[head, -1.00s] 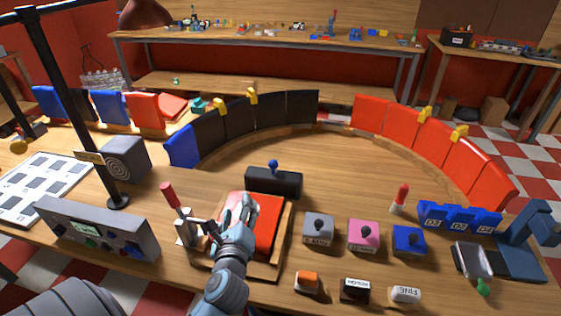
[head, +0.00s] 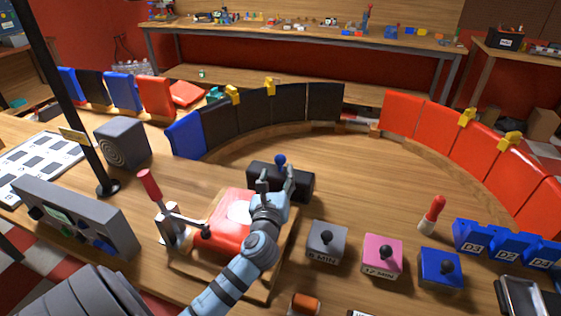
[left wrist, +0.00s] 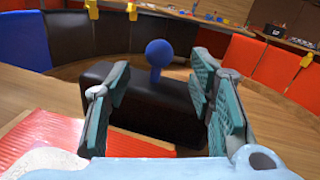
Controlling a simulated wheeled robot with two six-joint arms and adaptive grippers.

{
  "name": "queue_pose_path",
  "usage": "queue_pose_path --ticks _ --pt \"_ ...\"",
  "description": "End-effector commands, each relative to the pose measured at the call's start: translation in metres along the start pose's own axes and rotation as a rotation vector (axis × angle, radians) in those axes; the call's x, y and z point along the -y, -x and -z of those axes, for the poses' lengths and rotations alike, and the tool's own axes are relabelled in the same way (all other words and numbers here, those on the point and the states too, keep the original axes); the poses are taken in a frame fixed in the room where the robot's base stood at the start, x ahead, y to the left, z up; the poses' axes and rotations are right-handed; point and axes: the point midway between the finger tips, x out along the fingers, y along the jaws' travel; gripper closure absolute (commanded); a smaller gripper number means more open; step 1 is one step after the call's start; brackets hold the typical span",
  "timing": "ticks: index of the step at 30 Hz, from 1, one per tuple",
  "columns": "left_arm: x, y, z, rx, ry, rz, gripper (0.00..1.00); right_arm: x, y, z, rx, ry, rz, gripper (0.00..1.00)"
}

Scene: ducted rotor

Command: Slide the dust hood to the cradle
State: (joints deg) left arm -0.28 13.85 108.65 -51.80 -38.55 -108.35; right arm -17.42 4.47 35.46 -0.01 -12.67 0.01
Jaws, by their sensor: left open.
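A long black block (head: 300,186) with a blue ball knob (head: 281,159), likely the dust hood, stands on the table behind a red panel (head: 222,215) in a wooden frame (head: 182,264). I cannot tell for sure which thing is the cradle. My left gripper (head: 276,181) is open and empty, just in front of the block, fingers towards the knob. In the left wrist view the blue knob (left wrist: 158,53) and black block (left wrist: 150,105) show between the spread fingers, apparently untouched. The arm hides part of the red panel. My right gripper is out of view.
A red-handled lever clamp (head: 150,185) stands left of the frame. Grey, pink (head: 382,255) and blue knobbed blocks stand to the right. A curved wall of black and red panels (head: 470,150) rings the far side. The table inside the curve is clear.

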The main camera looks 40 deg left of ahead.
Motion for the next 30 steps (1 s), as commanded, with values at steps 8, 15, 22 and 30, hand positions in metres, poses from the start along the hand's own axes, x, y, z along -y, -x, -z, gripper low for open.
queue_pose_path --ticks 8,15,22,30 --pt "-0.002 -0.063 0.002 -0.001 0.002 -0.003 0.51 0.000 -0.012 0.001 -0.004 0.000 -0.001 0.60" --pt "-0.002 -0.077 0.001 -0.001 0.002 -0.003 0.51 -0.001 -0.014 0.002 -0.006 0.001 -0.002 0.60" --pt "-0.003 -0.076 0.000 -0.001 0.002 -0.004 0.62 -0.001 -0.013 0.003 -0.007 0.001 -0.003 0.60" --pt "-0.003 -0.076 0.000 -0.001 0.002 -0.004 1.00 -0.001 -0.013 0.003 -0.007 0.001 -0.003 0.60"
